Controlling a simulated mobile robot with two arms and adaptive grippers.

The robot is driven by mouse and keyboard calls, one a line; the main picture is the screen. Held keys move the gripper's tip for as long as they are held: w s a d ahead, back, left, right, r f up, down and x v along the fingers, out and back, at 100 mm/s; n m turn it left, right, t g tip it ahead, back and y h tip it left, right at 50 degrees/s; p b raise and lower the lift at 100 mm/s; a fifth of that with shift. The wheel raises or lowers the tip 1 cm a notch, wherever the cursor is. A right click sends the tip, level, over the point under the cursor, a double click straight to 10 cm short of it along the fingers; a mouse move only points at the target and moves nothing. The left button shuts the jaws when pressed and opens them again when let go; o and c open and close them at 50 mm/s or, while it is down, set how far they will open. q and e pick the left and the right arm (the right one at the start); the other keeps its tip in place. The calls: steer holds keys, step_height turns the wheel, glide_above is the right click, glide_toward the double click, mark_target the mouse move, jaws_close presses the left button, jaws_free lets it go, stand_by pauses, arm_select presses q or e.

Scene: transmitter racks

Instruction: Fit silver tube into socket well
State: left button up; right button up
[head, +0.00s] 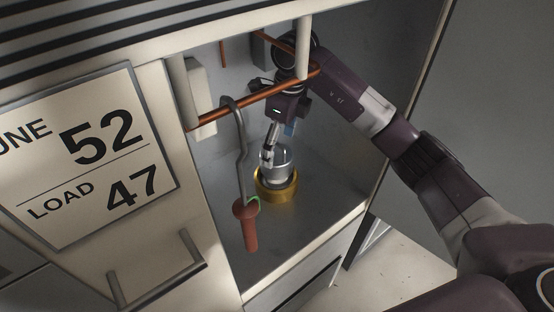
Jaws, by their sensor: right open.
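The silver tube (281,163) stands roughly upright in the lower part of the open cabinet. Its lower end is at the brass ring of the socket well (276,196); the ring hides that end, so I cannot tell how deep it sits. My right gripper (267,155) reaches in from above, behind the copper bar. Its fingers are open at the tube's upper left side, and I cannot tell whether they touch it. My left gripper is not in view.
A copper bar (238,103) crosses the cabinet opening. A grey hook with a red-brown handle (250,228) hangs from it, left of the tube. A pale post (304,48) stands above the bar. The cabinet floor right of the socket (325,205) is clear.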

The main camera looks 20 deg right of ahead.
steer(key=r, duration=0.4)
steer(key=r+b, duration=0.1)
steer(key=r, duration=0.1)
steer(key=shift+s+d, duration=0.25)
